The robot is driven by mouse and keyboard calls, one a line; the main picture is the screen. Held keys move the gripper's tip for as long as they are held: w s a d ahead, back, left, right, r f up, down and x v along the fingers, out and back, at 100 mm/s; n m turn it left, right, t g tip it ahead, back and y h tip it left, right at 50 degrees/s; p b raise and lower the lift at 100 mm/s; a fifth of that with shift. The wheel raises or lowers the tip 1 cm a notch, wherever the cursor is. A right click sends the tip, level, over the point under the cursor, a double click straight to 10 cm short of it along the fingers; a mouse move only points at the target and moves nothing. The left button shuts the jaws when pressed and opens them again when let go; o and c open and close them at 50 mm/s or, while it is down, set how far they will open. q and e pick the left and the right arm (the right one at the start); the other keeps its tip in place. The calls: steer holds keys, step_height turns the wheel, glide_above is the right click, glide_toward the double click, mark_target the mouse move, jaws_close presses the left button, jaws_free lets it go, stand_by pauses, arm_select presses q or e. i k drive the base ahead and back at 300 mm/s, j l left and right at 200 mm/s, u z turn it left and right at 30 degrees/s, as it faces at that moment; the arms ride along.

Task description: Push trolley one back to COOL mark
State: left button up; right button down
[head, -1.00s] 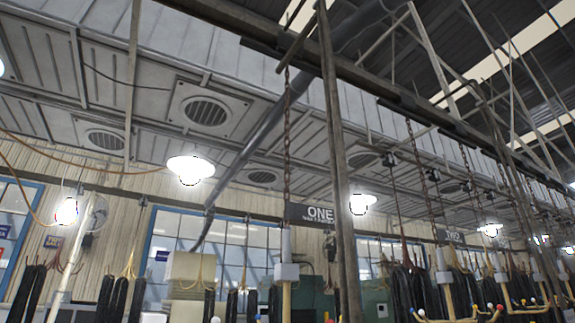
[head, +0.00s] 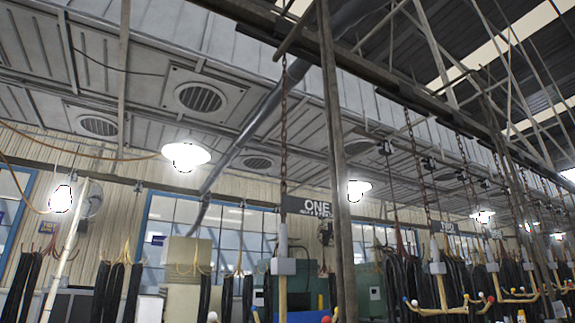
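A dark sign reading ONE (head: 318,206) hangs in the middle of the head view, with smaller lettering that I cannot read. Beside its left end a rusty chain (head: 284,130) comes down from the overhead beam (head: 395,92). On the chain's lower end is a pale hanger with a grey box (head: 283,266) and a yellowish stem below it, cut by the bottom edge. It hangs in line with the ONE sign; I cannot tell surely that it belongs to trolley one. No COOL mark is readable. Neither of my grippers is in view.
A dark post (head: 336,160) stands just right of the chain. More chains and yellow-armed hangers (head: 440,300) with coloured tips line the right side. Black hoses (head: 118,290) hang along the wall at lower left. Lit lamps (head: 186,155) hang overhead. The floor is out of view.

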mark_target(282, 265)
steer(key=i+l+u, duration=0.1)
steer(key=i+l, duration=0.15)
steer(key=i+l+u, duration=0.15)
steer(key=l, duration=0.25)
steer(key=i+l+u, duration=0.1)
steer(key=i+l, duration=0.15)
steer(key=i+l+u, duration=0.15)
steer(key=l, duration=0.35)
steer(key=i+l+u, duration=0.1)
steer(key=l, duration=0.3)
steer(key=i+l+u, duration=0.15)
steer(key=l, duration=0.25)
steer(key=i+l+u, duration=0.1)
steer(key=l, duration=0.35)
steer(key=i+l+u, duration=0.15)
steer(key=l, duration=0.3)
steer(key=i, duration=0.05)
